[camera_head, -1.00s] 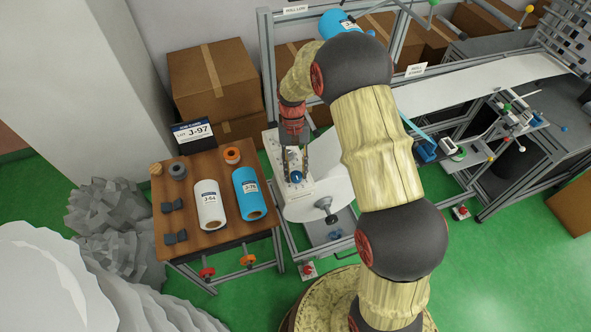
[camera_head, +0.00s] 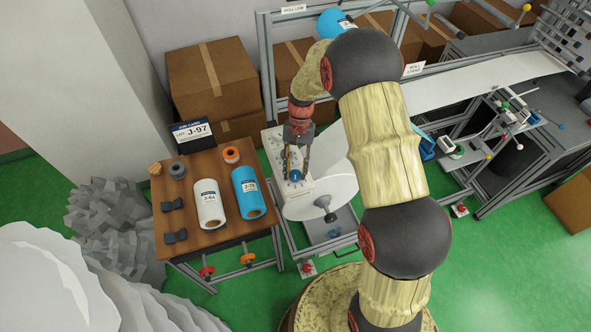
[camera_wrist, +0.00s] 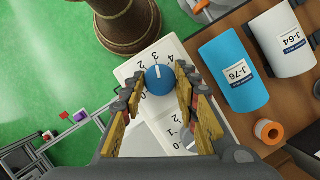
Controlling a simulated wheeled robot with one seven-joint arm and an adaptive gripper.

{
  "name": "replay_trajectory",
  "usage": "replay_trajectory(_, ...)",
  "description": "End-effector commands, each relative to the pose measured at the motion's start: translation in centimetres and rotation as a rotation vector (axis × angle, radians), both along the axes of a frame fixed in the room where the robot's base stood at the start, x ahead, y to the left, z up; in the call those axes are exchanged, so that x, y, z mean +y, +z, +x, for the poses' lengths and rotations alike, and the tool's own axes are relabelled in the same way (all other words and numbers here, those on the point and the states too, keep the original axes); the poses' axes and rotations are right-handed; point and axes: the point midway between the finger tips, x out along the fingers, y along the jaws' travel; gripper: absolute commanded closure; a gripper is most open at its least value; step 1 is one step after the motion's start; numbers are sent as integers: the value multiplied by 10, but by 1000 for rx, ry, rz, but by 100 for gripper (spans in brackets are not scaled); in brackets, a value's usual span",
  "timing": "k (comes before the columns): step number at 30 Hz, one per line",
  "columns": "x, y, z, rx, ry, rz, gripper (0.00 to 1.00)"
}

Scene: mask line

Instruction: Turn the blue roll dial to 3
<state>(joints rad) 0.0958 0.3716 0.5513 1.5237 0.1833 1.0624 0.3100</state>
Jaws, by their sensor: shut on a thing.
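The blue roll dial (camera_wrist: 160,80) sits on a white panel (camera_wrist: 143,66) with printed numbers around it. Its white mark points up in the wrist view, at or close to the 3. My gripper (camera_wrist: 159,86) has one finger on each side of the dial and is shut on it. In the head view the blue dial (camera_head: 295,175) shows small between the fingertips of my gripper (camera_head: 294,172). A second number scale lies lower on the panel in the wrist view, partly hidden by my gripper.
A wooden table (camera_head: 183,225) on the left holds a blue roll (camera_head: 248,193), a white roll (camera_head: 208,204) and small parts. A large white disc (camera_head: 333,192) stands close to the panel's right side. Metal frame bars (camera_head: 268,60) rise behind it.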

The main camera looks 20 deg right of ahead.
Motion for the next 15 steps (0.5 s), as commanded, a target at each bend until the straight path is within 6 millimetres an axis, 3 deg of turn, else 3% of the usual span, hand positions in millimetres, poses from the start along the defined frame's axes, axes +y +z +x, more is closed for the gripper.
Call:
replay_trajectory(2, 0, 0, 1, -2, 1, -1, 95)
replay_trajectory(3, 0, 0, 1, -2, 1, -1, 69)
replay_trajectory(12, 0, 0, 0, -1, 1, 0, 52)
replay_trajectory(15, 0, 0, 0, 0, 1, 0, 52)
